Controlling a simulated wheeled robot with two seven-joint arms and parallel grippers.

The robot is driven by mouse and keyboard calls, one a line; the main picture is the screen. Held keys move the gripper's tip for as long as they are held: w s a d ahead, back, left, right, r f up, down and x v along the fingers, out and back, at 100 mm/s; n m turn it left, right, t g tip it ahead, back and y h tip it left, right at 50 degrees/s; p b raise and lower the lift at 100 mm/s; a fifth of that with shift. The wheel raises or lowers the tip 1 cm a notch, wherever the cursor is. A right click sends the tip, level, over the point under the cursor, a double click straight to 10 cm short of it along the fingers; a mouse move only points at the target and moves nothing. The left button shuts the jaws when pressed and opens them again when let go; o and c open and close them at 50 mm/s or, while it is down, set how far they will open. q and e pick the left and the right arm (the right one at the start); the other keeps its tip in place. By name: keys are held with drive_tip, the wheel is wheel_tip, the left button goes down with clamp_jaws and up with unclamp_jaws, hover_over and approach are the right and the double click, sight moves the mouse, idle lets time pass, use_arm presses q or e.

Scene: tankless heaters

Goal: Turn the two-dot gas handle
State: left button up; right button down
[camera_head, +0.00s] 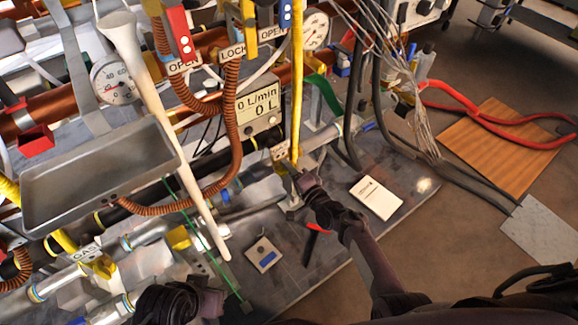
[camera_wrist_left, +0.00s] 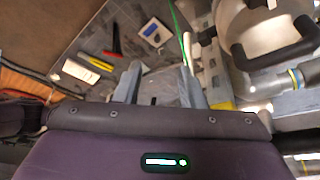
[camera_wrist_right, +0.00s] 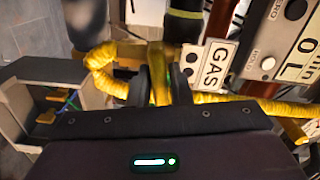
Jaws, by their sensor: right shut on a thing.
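My right gripper (camera_head: 289,167) reaches the pipes near the middle of the head view. In the right wrist view, its dark fingers (camera_wrist_right: 159,88) are shut on a yellow gas handle (camera_wrist_right: 158,72), one on each side of it. Other yellow gas handles (camera_head: 101,266) sit by another GAS plate (camera_head: 86,251) at the lower left. My left gripper (camera_wrist_left: 160,88) is open and empty; its fingers stand apart over the grey board.
A flow display (camera_head: 259,108), hoses and a long pale pole (camera_head: 155,95) crowd the space around the pipes. A metal tray (camera_head: 98,170) is at the left.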

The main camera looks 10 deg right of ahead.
use_arm(q)
drive_tip(key=shift+s+a, duration=0.15)
drive_tip(key=shift+a, duration=0.1)
use_arm(e)
drive_tip(key=shift+m, duration=0.9)
use_arm(q)
drive_tip(key=shift+r, duration=0.1)
use_arm(e)
drive_tip(key=shift+f, duration=0.1)
drive_tip(key=c, duration=1.4)
unclamp_jaws()
drive_tip(key=shift+c, duration=0.2)
drive_tip(key=shift+s+d, duration=0.1)
